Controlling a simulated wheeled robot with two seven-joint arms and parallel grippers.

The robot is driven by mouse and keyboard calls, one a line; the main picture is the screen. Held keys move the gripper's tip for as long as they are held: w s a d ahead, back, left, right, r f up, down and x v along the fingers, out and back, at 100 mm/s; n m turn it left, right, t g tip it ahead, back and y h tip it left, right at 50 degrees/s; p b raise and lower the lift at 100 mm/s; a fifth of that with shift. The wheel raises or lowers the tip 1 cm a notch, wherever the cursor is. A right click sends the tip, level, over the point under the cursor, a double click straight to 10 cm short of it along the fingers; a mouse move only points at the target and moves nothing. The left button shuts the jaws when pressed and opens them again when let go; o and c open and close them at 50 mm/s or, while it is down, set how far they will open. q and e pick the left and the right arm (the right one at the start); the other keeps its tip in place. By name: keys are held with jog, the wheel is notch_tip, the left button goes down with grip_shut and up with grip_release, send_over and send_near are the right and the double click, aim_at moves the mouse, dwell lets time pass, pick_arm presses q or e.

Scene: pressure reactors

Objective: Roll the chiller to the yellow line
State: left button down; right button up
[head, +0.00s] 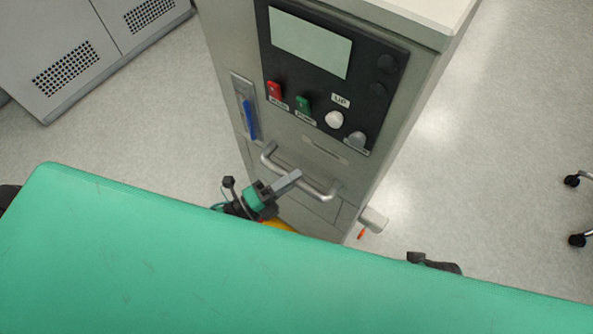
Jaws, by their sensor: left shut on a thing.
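The chiller (325,153) is a tall grey cabinet with a dark control panel, a screen and a bar handle (318,187) on its front. My left gripper (287,182) is at the left part of this handle and shut on it. A small yellow patch (277,225) shows just below this gripper; I cannot tell whether it is the yellow line. A dark part of my right arm or gripper (435,263) shows at right, apart from the chiller; its fingers cannot be made out.
A large green flat surface (190,265) fills the bottom and hides most of my arms and the floor there. A grey cabinet with vents (75,45) stands at upper left. Dark casters (573,181) show at the right edge. Pale floor (490,130) right of the chiller is clear.

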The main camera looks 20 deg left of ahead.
pick_arm(q)
jog(key=shift+r, duration=0.25)
jog(key=c, duration=1.3)
grip_release()
jog(key=shift+s+f, duration=0.1)
pick_arm(e)
jog(key=shift+s+f, duration=0.1)
pick_arm(q)
jog(key=b+v, duration=0.1)
jog(key=v, duration=1.3)
pick_arm(e)
jog(key=v, duration=0.2)
jog(key=shift+r, duration=0.45)
jog(key=shift+w, duration=0.25)
